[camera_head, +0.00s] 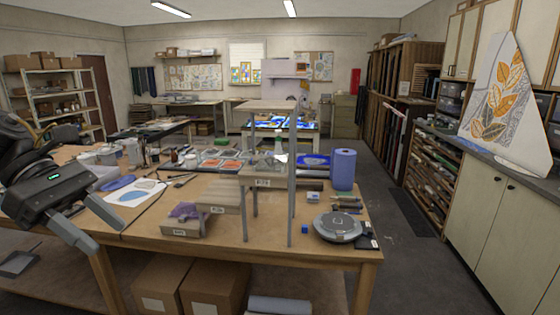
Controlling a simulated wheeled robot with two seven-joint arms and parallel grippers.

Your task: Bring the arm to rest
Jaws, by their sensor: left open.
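My left gripper (103,229) is at the left of the head view, beside the left end of the wooden workbench (262,236). Its two fingers are apart and nothing shows between them. In the picture it overlaps the bench's front left edge; I cannot tell its exact height over the bench. My left arm comes in from the left edge. My right gripper and right arm are not in view.
A labelled stepped stand (228,196), a blue roll (343,170) and a round grey device (338,228) stand on the bench. A white sheet with a blue oval (134,192) lies near my gripper. Cardboard boxes (213,288) sit below. Floor right of the bench is clear.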

